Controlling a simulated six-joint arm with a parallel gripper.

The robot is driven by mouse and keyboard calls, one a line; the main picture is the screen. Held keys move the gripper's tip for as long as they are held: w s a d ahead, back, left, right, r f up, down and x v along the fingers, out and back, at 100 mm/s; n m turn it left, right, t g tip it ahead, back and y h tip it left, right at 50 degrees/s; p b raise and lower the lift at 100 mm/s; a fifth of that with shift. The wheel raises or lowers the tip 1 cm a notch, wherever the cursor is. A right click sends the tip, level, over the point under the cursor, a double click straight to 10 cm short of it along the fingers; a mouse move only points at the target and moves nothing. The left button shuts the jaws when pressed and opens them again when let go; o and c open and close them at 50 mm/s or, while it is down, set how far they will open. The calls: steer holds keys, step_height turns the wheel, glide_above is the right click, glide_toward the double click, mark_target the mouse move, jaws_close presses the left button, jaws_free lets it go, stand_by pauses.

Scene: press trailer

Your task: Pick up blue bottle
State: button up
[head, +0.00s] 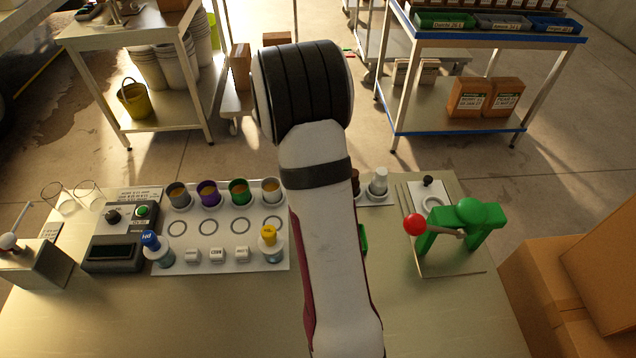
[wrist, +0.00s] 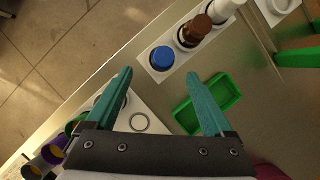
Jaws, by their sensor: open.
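A blue bottle (wrist: 162,58), seen from above as a round blue cap, stands in a white holder (wrist: 157,75) in the wrist view. A brown bottle (wrist: 196,30) and a white bottle (wrist: 222,10) stand beside it in the same row. My gripper (wrist: 160,75) is open and empty, and in the picture the blue bottle lies just beyond and between its fingertips. I cannot tell the height gap. In the head view my arm hides the blue bottle and the gripper; the white bottle (head: 378,182) shows at the arm's right.
A green tray (wrist: 222,98) lies by the right finger. A green press (head: 468,225) with a red knob stands at the right. A white board (head: 215,225) with several cups and a yellow-topped bottle (head: 269,240) is left of my arm. A blue-topped bottle (head: 152,242) stands further left.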

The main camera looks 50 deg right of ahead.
steer(key=x, duration=0.8)
steer(key=shift+s+d, duration=0.25)
steer(key=shift+d, duration=0.05)
steer(key=shift+r, duration=0.1)
jaws_close()
